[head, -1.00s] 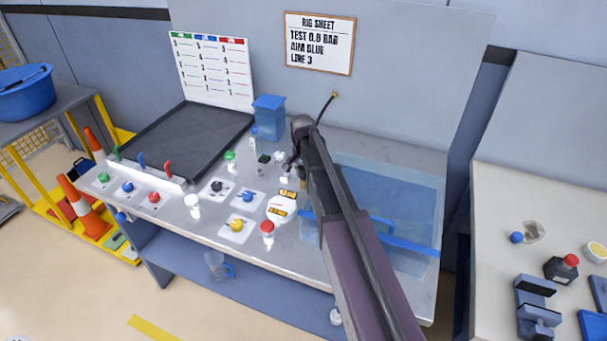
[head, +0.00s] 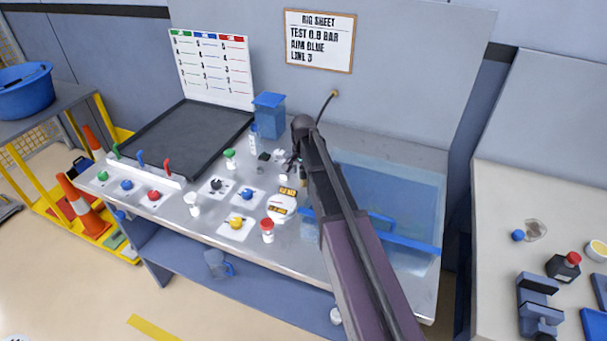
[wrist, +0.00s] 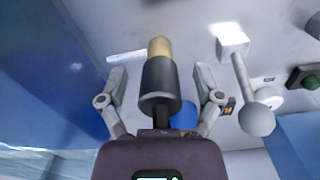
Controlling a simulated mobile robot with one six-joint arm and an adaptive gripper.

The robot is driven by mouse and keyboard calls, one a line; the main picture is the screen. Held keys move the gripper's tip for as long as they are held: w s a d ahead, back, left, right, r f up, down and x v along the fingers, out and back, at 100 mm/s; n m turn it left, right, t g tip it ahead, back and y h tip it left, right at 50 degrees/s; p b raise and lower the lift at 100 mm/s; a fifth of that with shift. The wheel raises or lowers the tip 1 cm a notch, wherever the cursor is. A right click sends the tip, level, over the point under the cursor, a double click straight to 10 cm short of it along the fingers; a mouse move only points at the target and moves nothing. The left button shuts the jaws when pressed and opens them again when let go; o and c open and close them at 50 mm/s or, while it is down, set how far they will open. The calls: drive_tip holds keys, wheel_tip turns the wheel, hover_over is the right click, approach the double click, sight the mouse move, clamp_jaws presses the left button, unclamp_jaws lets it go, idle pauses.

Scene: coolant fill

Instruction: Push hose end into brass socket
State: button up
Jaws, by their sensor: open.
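My gripper (wrist: 164,92) is open, with one finger on each side of a dark grey collar (wrist: 160,80). Gaps show between the fingers and the collar in the wrist view. A thin dark hose (wrist: 161,116) runs from the collar's near end toward my palm. A brass-coloured piece (wrist: 159,47) sits at the collar's far end, in line with it. I cannot tell whether this is the hose's tip or the socket. In the head view my gripper (head: 293,166) is low over the bench, and my arm hides much of that spot.
A clear blue tank (head: 410,190) stands right of my arm, and a blue container (head: 269,115) stands behind. Knobs and small bottles, including a red-capped one (head: 267,231), crowd the bench on the left.

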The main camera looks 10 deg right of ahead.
drive_tip(key=shift+r, duration=0.1)
drive_tip(key=shift+r+p, duration=1.2)
drive_tip(key=shift+p, duration=0.1)
wheel_tip(320, 180, down, 3)
drive_tip(key=b, duration=0.3)
wheel_tip(320, 180, up, 9)
drive_tip(key=p, duration=0.9)
drive_tip(key=shift+c, duration=0.2)
